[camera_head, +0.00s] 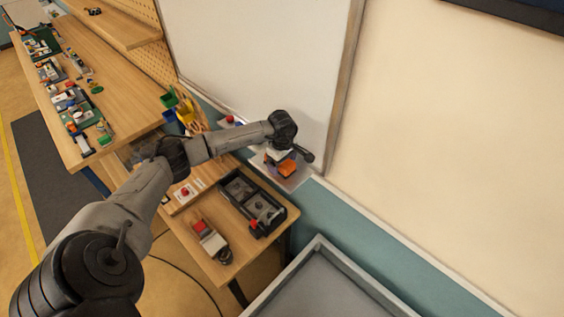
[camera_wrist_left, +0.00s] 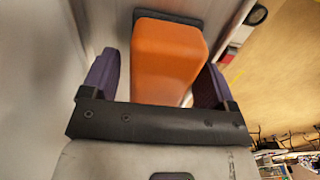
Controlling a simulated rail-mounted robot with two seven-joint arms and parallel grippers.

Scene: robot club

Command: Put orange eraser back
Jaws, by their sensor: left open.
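The orange eraser (camera_head: 287,169) is at the light grey ledge (camera_head: 297,181) under the whiteboard in the head view, partly hidden by my left gripper (camera_head: 281,158). In the left wrist view the eraser (camera_wrist_left: 168,58) is large, with a smooth orange body and a dark part at its far end. My left gripper (camera_wrist_left: 156,78) is open, with one purple finger on each side of the eraser. A gap shows beside the left finger; whether the right finger touches is unclear. My right gripper is in neither view.
The whiteboard (camera_head: 260,50) rises right behind the ledge. A wooden table (camera_head: 225,270) with a black tray (camera_head: 236,188) and a red-topped device (camera_head: 207,236) stands below. A grey bin (camera_head: 318,255) is at the bottom. A cluttered workbench (camera_head: 115,75) is at left.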

